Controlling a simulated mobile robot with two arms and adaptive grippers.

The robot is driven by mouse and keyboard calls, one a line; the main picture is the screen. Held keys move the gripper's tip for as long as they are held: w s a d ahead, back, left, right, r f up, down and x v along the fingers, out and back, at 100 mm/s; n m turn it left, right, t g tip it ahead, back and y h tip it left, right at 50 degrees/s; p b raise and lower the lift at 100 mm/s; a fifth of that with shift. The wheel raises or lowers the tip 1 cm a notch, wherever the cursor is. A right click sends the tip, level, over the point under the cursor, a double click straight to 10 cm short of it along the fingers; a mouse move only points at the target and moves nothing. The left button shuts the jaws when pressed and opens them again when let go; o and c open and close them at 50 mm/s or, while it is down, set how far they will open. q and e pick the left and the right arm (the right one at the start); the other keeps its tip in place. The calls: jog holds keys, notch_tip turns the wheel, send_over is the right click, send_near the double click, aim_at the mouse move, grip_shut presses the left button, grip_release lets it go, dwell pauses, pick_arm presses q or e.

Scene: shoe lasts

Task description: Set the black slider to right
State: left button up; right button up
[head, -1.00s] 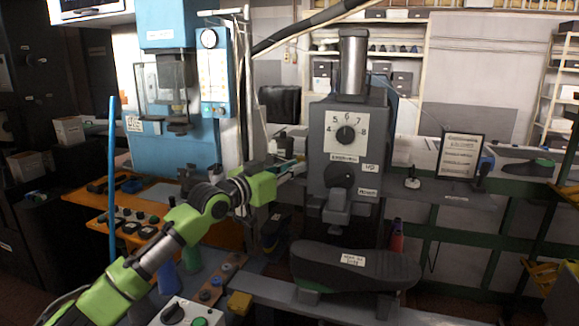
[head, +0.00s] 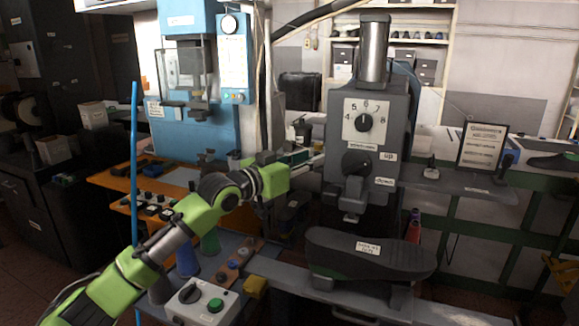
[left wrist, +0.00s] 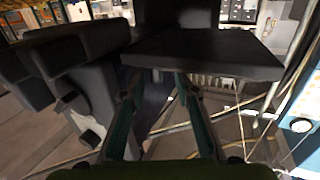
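A grey press machine (head: 392,140) has a numbered dial (head: 364,122) and a dark knob (head: 356,162) by labels reading up and down. No part shows clearly as the black slider; I cannot tell which piece it is. My left gripper (head: 308,165) is at the machine's left side in the head view, its fingertips hard to make out. In the left wrist view its two teal-edged fingers (left wrist: 160,82) stand apart and look empty. Dark machine parts (left wrist: 205,52) lie just beyond them; contact cannot be told. My right gripper is not in view.
A dark shoe last (head: 330,245) sits below the press head. A control box (head: 225,305) with a green button stands at the front. A blue machine (head: 190,130) and orange table (head: 110,180) are left. A framed sign (head: 483,145) stands on the right shelf.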

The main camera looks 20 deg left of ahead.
pick_arm(q)
jog(key=v, duration=0.9)
jog(key=shift+c, duration=0.5)
